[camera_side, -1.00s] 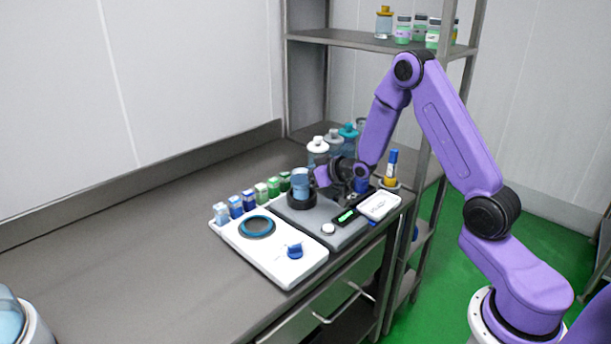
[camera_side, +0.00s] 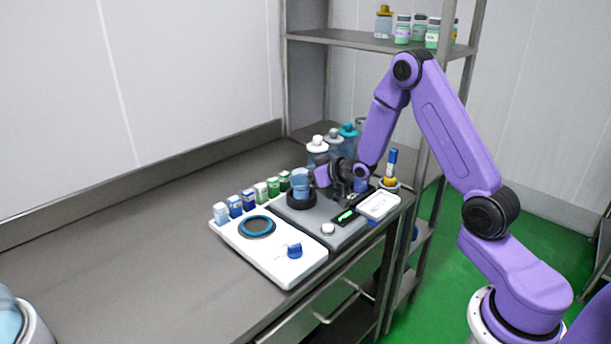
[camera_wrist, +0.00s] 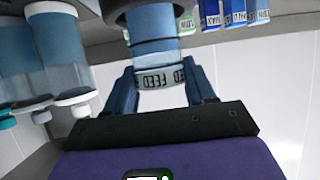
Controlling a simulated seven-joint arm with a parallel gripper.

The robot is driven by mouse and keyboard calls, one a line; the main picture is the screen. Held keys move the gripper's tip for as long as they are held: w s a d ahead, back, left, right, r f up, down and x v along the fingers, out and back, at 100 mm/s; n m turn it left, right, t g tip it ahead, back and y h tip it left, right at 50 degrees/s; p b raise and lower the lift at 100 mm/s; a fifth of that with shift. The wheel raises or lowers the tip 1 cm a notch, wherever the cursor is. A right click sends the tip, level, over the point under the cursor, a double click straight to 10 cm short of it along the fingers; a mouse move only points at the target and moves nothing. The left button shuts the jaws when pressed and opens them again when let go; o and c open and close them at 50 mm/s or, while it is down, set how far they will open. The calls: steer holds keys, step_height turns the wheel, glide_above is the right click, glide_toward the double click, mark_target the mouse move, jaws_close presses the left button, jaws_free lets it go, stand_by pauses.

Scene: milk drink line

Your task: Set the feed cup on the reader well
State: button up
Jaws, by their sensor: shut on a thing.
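The feed cup (camera_side: 301,182) is a blue translucent cup. It stands upright at the round black reader well (camera_side: 303,201) on the grey reader unit. In the wrist view, the cup (camera_wrist: 154,45) shows upside down with a FEED label band, and its far end meets the dark ring of the well (camera_wrist: 112,10). I cannot tell whether it is fully seated. My gripper (camera_wrist: 160,75) is shut on the cup, one finger on each side of the label band. In the side view the fingers are partly hidden by the wrist.
Capped bottles (camera_side: 317,150) stand close behind the cup.

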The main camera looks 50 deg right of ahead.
steer(key=shift+f, duration=0.5)
steer(key=o, duration=0.9)
steer(key=v, duration=1.1)
stand_by(0.3)
